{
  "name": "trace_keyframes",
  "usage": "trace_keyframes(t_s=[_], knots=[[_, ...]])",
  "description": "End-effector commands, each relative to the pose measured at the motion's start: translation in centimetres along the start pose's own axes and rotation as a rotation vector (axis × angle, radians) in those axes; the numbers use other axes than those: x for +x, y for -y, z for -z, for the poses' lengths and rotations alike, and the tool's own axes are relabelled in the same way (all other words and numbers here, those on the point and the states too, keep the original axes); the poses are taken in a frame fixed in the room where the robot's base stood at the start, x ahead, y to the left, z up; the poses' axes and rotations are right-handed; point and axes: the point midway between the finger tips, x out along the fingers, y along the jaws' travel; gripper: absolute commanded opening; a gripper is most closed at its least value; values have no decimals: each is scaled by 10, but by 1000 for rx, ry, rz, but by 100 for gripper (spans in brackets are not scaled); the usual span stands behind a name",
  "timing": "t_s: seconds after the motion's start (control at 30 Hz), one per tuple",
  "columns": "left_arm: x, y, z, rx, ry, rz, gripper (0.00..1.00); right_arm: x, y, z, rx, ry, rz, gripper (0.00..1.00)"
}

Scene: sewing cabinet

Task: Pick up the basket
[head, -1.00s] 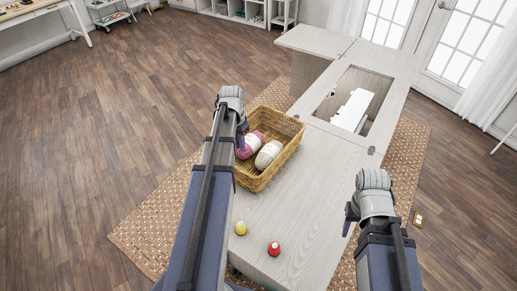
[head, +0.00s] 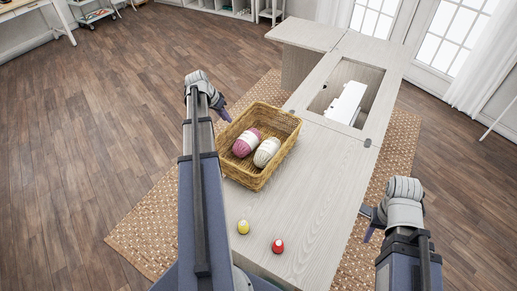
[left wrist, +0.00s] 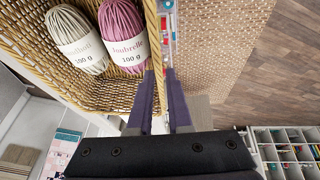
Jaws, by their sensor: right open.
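The woven basket (head: 284,150) stands on the pale wooden cabinet top. It holds a pink yarn ball (head: 246,143) and a cream yarn ball (head: 266,152). My left gripper (head: 222,107) is at the basket's left rim. In the left wrist view my left gripper (left wrist: 161,75) has its fingers on either side of the basket rim (left wrist: 152,35), with a gap showing beside the rim. It looks open; contact is hard to tell. My right gripper (head: 368,222) is open and empty, off the cabinet's right side.
A yellow item (head: 243,227) and a red item (head: 278,246) sit on the cabinet top (head: 315,185) in front of the basket. Behind is a cut-out with a white sewing machine (head: 347,103). The cabinet stands on a woven rug (head: 145,222).

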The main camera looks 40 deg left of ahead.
Motion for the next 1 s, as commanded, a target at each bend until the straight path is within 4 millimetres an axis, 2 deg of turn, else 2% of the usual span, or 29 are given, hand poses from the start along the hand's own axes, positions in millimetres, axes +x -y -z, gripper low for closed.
trace_keyframes(t_s=[0.03,0.3,0.4,0.73,1.0], knots=[[11,1,-2,1,0,0,18,11,1,1,0,0,0,50],[50,1,-2,2,1,0,18,47,4,3,0,0,0,50],[59,0,-1,1,1,0,18,54,5,3,0,0,0,50],[65,0,0,1,1,0,18,59,6,3,0,0,0,50],[99,-1,4,2,1,0,18,88,8,5,0,0,0,50]])
